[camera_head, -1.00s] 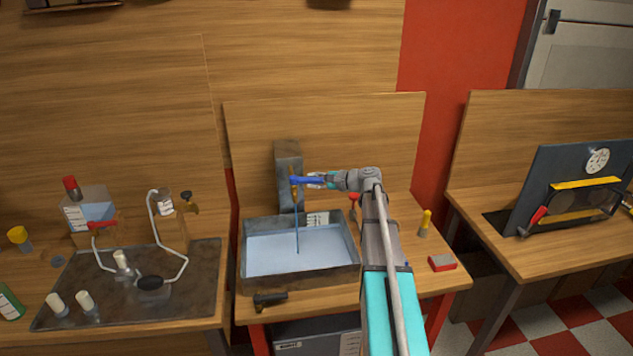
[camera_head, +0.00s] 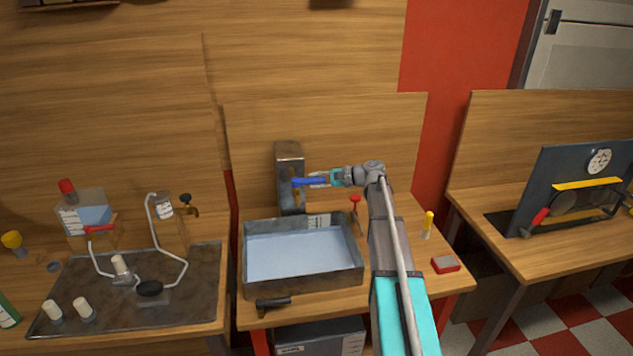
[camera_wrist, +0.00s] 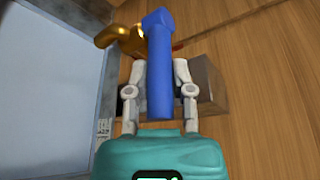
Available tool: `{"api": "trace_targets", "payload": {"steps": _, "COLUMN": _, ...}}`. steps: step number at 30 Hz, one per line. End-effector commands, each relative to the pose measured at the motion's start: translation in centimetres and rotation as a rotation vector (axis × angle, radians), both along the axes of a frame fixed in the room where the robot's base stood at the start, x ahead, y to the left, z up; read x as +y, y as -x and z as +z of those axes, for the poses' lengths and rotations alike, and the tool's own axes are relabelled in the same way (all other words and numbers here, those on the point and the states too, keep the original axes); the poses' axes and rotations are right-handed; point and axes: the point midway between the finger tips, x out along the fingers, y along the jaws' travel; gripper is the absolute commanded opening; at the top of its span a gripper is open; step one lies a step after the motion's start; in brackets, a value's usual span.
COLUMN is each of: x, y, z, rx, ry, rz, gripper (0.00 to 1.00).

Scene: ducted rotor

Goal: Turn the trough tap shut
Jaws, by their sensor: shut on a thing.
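The trough tap has a blue lever handle (camera_head: 308,182) in front of a grey metal post (camera_head: 290,165) at the back of the trough. My gripper (camera_head: 322,180) reaches it from the right. In the wrist view, my gripper (camera_wrist: 158,95) is shut on the blue handle (camera_wrist: 160,65), one finger on each side. The brass spout (camera_wrist: 118,37) shows at the upper left behind the handle. The trough (camera_head: 352,280) holds pale blue water (camera_head: 300,255) below the tap. No stream shows between the tap and the water.
A red valve handle (camera_head: 355,200) stands just right of the trough. A yellow-topped item (camera_head: 428,222) and a red box (camera_head: 445,264) lie on the right of the table. A black tool (camera_head: 273,302) lies at the front. A wooden back panel (camera_head: 365,130) rises behind.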

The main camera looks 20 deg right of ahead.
Motion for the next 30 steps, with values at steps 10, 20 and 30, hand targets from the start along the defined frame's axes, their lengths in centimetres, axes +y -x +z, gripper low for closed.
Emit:
{"api": "trace_targets", "payload": {"steps": 10, "x": 0.5, "y": -0.2, "z": 0.0, "rx": 0.0, "ry": 0.002, "rz": 0.005, "gripper": 0.64}}
{"api": "trace_targets", "payload": {"steps": 20, "x": 0.7, "y": -0.2, "z": 0.0, "rx": 0.0, "ry": 0.001, "rz": 0.007, "gripper": 0.65}}
{"api": "trace_targets", "payload": {"steps": 30, "x": -2.6, "y": -0.9, "z": -1.5, "rx": -0.045, "ry": 0.096, "rz": -0.076, "gripper": 0.65}}
